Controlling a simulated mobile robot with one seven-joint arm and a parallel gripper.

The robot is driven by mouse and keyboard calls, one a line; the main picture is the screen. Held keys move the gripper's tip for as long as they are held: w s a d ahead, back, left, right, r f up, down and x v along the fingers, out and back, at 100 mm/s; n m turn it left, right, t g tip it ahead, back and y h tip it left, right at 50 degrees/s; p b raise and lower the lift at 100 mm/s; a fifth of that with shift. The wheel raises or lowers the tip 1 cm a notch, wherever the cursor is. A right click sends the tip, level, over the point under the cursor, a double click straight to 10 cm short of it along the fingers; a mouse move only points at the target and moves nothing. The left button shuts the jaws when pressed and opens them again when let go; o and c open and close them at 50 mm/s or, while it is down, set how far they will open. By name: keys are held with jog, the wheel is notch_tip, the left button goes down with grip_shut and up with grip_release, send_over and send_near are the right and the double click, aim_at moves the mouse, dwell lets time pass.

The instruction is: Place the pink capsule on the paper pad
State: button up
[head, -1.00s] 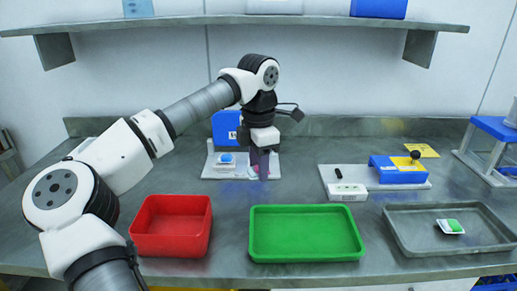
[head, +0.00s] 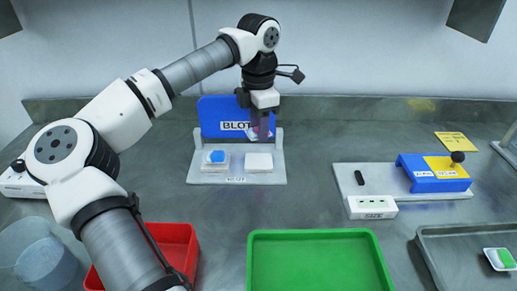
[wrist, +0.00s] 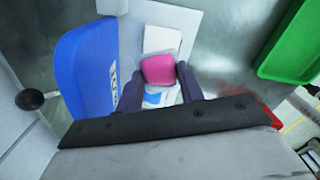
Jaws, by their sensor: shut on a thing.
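The pink capsule (wrist: 159,69) is between the two dark fingers of my gripper (wrist: 158,88) in the wrist view. In the head view my gripper (head: 262,136) is shut on it, pointing down above the blotting stand; the fingers mostly hide the capsule there. The white paper pad (head: 258,162) lies bare on the right of the stand's base, below the fingertips and apart from them. It also shows in the wrist view (wrist: 163,39), just beyond the capsule.
A blue BLOT panel (head: 222,117) stands behind the pad. A second white block with a blue piece (head: 216,157) sits left of the pad. A green tray (head: 318,262) and red tray (head: 178,245) are in front. A blue fixture (head: 432,173) stands right.

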aim_at(258, 160)
notch_tip(258, 160, down, 8)
jog(key=shift+r+p, duration=0.25)
jog(key=shift+p, duration=0.25)
jog(key=shift+f, duration=0.15)
jog(key=o, duration=0.9)
jog(key=shift+o, duration=0.2)
notch_tip(258, 160, up, 12)
jog(key=shift+r+b, duration=0.2)
jog(key=shift+b, duration=0.35)
